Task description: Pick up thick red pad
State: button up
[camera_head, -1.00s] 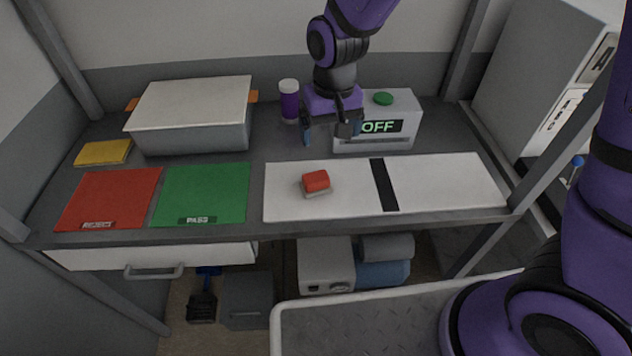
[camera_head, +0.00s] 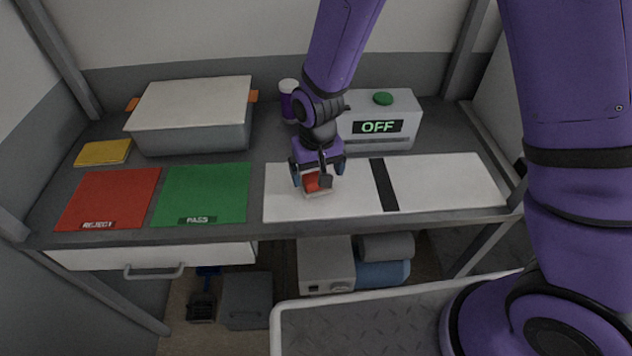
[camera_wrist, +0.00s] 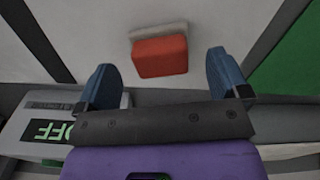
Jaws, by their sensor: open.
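The thick red pad (camera_head: 312,183) lies on a thin light grey base (camera_head: 320,192) on the white board (camera_head: 350,185). In the head view my gripper (camera_head: 318,176) hangs over the pad and partly hides it. In the wrist view the red pad (camera_wrist: 160,56) lies ahead of the fingertips, with its pale base (camera_wrist: 158,31) along its far edge. My gripper (camera_wrist: 163,72) is open, with its two blue fingers apart and nothing between them. The pad lies roughly centred between the fingers; I cannot tell the exact height gap.
A grey box with an OFF display (camera_head: 378,127) stands behind the board. A green PASS mat (camera_head: 203,195) and a red REJECT mat (camera_head: 108,198) lie left. A lidded grey bin (camera_head: 190,130), a purple bottle (camera_head: 289,105) and a yellow pad (camera_head: 103,152) stand farther back.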

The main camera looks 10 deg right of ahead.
jog(key=shift+f, duration=1.75)
jog(key=shift+c, duration=0.4)
jog(key=c, duration=1)
jog(key=shift+r, duration=0.1)
